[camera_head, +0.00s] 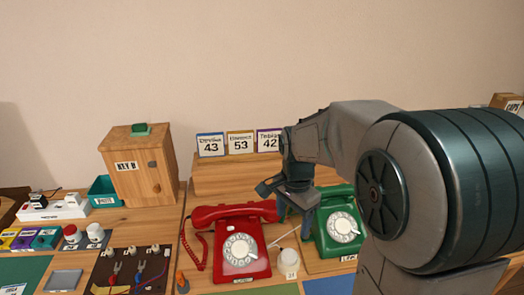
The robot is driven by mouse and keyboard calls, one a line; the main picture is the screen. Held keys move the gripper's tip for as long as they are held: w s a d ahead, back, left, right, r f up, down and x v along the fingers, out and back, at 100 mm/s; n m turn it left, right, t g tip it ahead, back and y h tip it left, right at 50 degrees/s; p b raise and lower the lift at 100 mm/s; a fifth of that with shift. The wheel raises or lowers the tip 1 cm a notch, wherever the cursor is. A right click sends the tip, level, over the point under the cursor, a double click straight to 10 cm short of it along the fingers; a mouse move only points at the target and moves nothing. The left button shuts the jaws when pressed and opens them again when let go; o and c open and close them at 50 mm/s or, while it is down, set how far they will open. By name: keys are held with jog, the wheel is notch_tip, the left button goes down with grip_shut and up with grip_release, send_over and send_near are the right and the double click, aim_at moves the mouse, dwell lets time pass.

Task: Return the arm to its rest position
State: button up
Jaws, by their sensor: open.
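My arm reaches in from the right of the head view and hides much of that side. My gripper (283,203) points down between the two phones, above the table, and is open with nothing seen in it. The red dial phone (241,252) stands left of it, its handset on top and its coiled cord hanging at the left. The green dial phone (341,228) stands to the right, partly hidden by my arm. I cannot tell whether a fingertip touches either phone.
Number cards (240,143) reading 43, 53 and 42 stand on a wooden ledge (222,182) behind. A wooden key box (142,170) and a teal bin (103,191) stand left. A small white jar (288,263) sits between the phones. A dark board with wires (130,270) lies front left.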

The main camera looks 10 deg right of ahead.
jog(key=s+r+n+t, duration=0.2)
jog(key=s+r+n, duration=0.1)
jog(key=s+n, duration=0.8)
jog(key=s, duration=0.2)
jog(key=shift+s+r+n+t+p, duration=0.15)
jog(key=shift+s+n+t+p, duration=0.2)
jog(key=shift+n+t+p, duration=0.05)
jog(key=shift+d, duration=0.1)
